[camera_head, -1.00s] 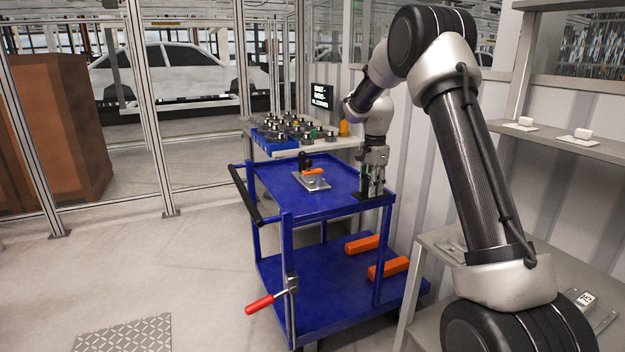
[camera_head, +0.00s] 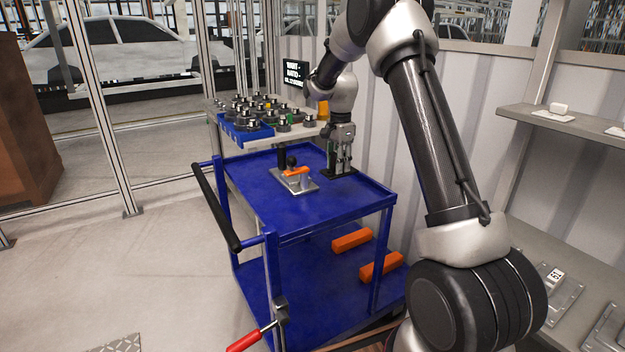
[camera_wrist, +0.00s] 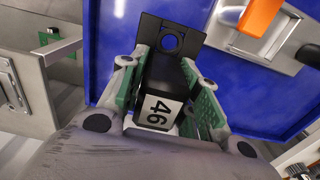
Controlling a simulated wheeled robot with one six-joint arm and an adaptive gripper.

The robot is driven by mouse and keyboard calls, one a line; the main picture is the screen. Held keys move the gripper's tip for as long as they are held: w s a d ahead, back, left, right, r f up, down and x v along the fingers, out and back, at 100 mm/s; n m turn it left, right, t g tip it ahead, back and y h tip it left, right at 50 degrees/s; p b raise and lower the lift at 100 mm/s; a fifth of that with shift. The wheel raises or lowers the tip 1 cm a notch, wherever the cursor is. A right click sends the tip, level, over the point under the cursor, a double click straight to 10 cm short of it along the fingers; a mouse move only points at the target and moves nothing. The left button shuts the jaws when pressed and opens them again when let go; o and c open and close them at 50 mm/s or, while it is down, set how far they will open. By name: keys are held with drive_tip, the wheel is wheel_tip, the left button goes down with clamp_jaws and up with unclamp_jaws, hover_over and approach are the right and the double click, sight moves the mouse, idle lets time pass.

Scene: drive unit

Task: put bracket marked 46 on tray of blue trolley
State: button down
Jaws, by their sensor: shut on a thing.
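My gripper (camera_head: 341,160) points down over the back right part of the blue trolley's tray (camera_head: 300,212). In the wrist view my gripper (camera_wrist: 166,78) has its green-padded fingers shut on both sides of the black bracket (camera_wrist: 180,22), which bears a white label reading 46. The bracket has a flat flange with a round hole. In the head view the dark bracket (camera_head: 339,174) shows beneath the fingers, at or just above the tray surface; I cannot tell if it touches. The blue tray (camera_wrist: 112,50) lies below it in the wrist view.
A metal fixture with an orange handle (camera_head: 297,172) sits on the tray, left of my gripper. A bench with a blue bin (camera_head: 246,133) of round parts stands behind. Orange blocks (camera_head: 351,240) lie on the lower shelf. The tray's front part is clear.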

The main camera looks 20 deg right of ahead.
sight(337, 195)
wheel_tip(337, 195, down, 8)
drive_tip(key=shift+f, duration=0.15)
idle(0.3)
drive_tip(key=c, duration=1.1)
unclamp_jaws()
drive_tip(key=shift+s+f, duration=0.1)
drive_tip(key=shift+o, duration=0.2)
